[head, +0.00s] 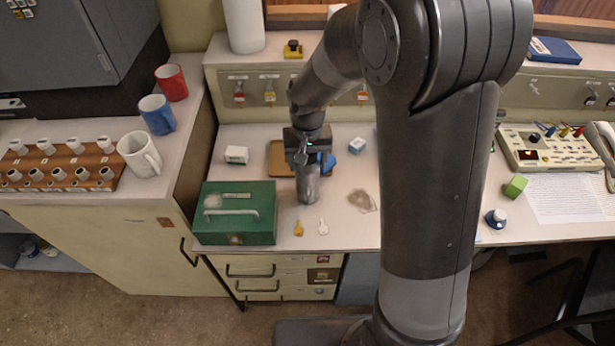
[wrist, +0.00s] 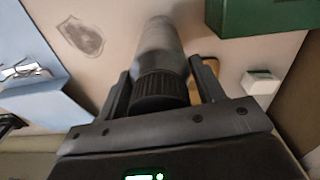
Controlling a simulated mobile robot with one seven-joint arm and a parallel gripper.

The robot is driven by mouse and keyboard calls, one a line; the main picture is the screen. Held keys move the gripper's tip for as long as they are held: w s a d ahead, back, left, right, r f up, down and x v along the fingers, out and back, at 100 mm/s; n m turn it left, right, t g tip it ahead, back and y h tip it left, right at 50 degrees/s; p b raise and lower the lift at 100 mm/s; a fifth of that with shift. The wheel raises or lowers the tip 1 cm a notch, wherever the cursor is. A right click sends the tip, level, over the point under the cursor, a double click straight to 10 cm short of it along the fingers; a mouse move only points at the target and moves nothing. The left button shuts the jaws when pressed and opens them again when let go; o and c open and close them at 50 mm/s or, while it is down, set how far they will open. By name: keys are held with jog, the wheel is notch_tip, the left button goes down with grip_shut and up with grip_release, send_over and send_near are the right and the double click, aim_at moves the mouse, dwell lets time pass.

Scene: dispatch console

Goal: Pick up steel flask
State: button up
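The steel flask (head: 308,187) is a grey upright cylinder on the desk, right of the green cash box. In the wrist view its dark ribbed cap (wrist: 160,91) is close to the camera, with the grey body behind it. My gripper (head: 307,160) is over the top of the flask. In the wrist view my gripper's fingers (wrist: 160,78) lie one on each side of the flask, very near its sides. I cannot tell whether they press on it. The flask's base seems at desk level, but a small lift cannot be ruled out.
The green cash box (head: 235,213) stands close left of the flask. Two keys (head: 310,228) lie in front.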

jog(key=c, duration=1.1)
jog(key=shift+r, duration=0.15)
